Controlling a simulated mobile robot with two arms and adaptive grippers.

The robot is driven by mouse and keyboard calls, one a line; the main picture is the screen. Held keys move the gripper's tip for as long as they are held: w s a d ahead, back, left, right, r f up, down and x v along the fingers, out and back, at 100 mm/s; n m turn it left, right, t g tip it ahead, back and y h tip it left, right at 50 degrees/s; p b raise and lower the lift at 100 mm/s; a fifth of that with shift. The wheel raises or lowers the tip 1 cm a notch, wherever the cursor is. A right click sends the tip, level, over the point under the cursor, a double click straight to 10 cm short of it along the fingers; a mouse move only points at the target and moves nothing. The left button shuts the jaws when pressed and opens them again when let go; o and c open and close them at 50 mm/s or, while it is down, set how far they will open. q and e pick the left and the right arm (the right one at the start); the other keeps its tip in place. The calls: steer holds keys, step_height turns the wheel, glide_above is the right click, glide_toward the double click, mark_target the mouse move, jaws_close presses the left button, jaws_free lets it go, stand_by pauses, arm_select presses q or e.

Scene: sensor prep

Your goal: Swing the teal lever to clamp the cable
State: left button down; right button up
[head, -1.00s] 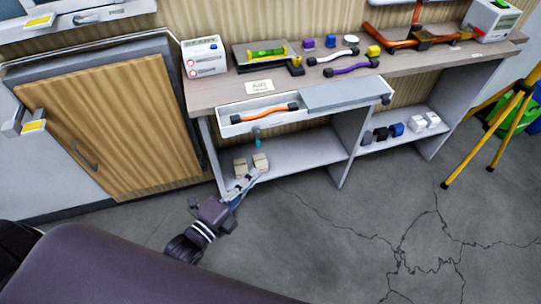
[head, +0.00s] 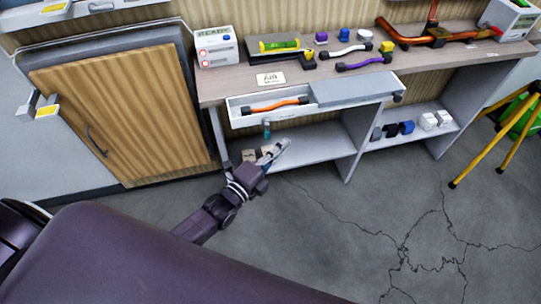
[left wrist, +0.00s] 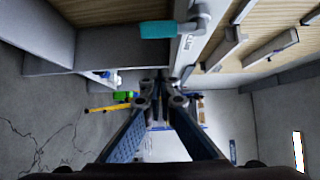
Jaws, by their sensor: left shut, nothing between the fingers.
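The teal lever (head: 267,130) hangs below the front of the white cable tray (head: 240,120) under the bench top. In the left wrist view the lever (left wrist: 157,29) is a teal grip on a grey pivot, near the top, above the fingers in the picture. An orange cable with black ends (head: 275,105) lies in the tray. My left gripper (head: 280,148) is shut and empty, just below and right of the lever, apparently not touching it. Its fingertips (left wrist: 164,85) are close together in the wrist view. My right gripper is not in view.
Small boxes (head: 250,155) sit on the lower shelf behind my left gripper, partly hidden. A grey cover (head: 350,89) is at the tray's right. A shelf divider (head: 357,145) stands further right. A wooden cabinet (head: 115,110) stands left. The floor in front is clear.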

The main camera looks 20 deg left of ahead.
mark_target(267, 130)
arm_select(q)
steer(key=shift+w+a+p, duration=0.1)
steer(key=shift+a+p, duration=0.25)
steer(key=shift+a, duration=1.6)
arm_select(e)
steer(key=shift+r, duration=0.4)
